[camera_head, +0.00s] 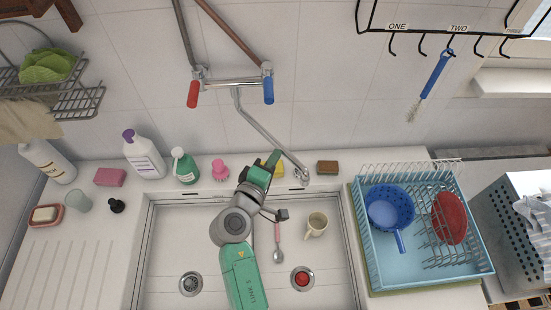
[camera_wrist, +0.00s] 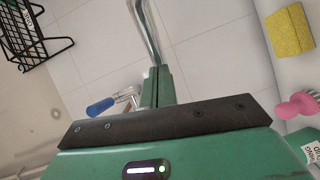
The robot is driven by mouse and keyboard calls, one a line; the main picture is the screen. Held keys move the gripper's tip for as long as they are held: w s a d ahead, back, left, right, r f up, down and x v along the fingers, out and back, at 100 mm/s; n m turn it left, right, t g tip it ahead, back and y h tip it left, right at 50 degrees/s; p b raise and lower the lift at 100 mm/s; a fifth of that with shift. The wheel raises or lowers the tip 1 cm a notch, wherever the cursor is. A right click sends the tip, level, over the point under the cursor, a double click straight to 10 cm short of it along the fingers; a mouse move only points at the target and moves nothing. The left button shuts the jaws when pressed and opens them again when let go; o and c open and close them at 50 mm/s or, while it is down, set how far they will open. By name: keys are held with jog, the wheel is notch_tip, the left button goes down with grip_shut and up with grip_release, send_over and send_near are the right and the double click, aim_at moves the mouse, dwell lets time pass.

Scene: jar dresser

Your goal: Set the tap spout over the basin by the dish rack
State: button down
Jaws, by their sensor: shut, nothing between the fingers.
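The chrome tap spout (camera_head: 265,131) slants down and right from the wall tap, its end near the sink's back rim on the dish-rack side. My gripper (camera_head: 276,156) is shut and empty, just left of the spout's lower part; I cannot tell if they touch. In the wrist view the spout (camera_wrist: 146,30) runs up beyond the shut green fingers (camera_wrist: 160,85). The blue dish rack (camera_head: 375,278) stands right of the sink. My arm hides the middle of the sink.
The tap has a red handle (camera_head: 193,94) and a blue handle (camera_head: 269,91). A green bottle (camera_head: 185,167), pink brush (camera_head: 220,170), yellow sponge (camera_wrist: 289,30) and brown sponge (camera_head: 327,168) line the back ledge.

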jog(key=s+d+v, duration=0.1)
jog(key=d+v, duration=0.1)
jog(key=v, duration=1.1)
jog(key=shift+b, duration=0.35)
jog(key=shift+r, duration=0.2)
